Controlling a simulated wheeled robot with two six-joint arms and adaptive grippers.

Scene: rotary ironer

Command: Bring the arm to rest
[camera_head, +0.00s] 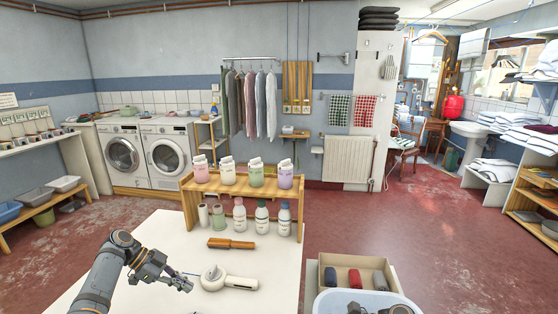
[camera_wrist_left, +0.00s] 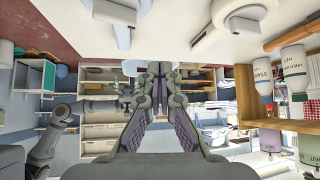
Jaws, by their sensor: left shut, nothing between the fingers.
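My left arm comes in from the lower left in the head view. Its gripper (camera_head: 184,281) is shut and empty, above the white table (camera_head: 160,240), just left of a white rounded tool (camera_head: 228,281) with a long handle. In the left wrist view the picture is upside down; the two fingers (camera_wrist_left: 153,70) come together at their tips with nothing between them. The tool also shows at the top of that view (camera_wrist_left: 240,22). Another arm of mine (camera_wrist_left: 62,118) shows at the left of the wrist view; whether its gripper is open I cannot tell.
A brown brush (camera_head: 231,243) lies behind the tool. A wooden rack (camera_head: 192,213) with several bottles stands at the table's back. A cardboard box (camera_head: 352,262) and a pale blue tub (camera_head: 330,301) are at the lower right. Open red floor lies beyond the table.

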